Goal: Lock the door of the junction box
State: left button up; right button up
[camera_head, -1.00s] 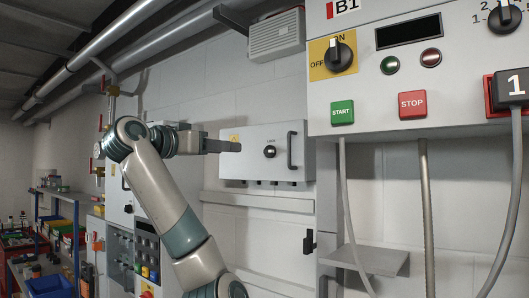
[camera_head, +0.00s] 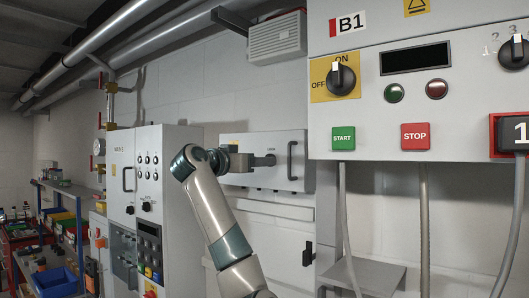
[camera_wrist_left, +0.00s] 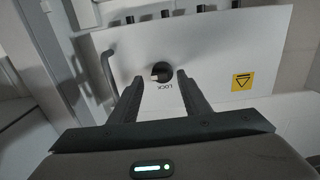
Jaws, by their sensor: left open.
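The junction box (camera_head: 285,178) is a light grey box on the back wall. Its door has a dark vertical handle (camera_head: 292,160) at the right, and it looks shut. In the left wrist view the door (camera_wrist_left: 225,60) appears upside down, with a round black lock knob (camera_wrist_left: 160,71) and a "LOCK" label (camera_wrist_left: 177,112). My left gripper (camera_head: 270,160) is in front of the door at the knob. In the left wrist view its open fingers (camera_wrist_left: 158,82) point at the knob, one on either side. Contact with it cannot be told. My right gripper is out of view.
A control panel (camera_head: 440,110) with START and STOP buttons juts out at the right. A grey cabinet (camera_head: 180,150) stands left of the box. Cables hang below the panel, above a small shelf (camera_head: 365,270).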

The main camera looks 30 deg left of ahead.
pick_arm(q)
jog(key=w+p, duration=0.1)
jog(key=w, duration=0.1)
jog(key=shift+w+d, duration=0.1)
jog(key=shift+w, duration=0.3)
jog(key=shift+c, duration=0.6)
jog(key=c, duration=0.7)
jog(key=shift+c, duration=0.2)
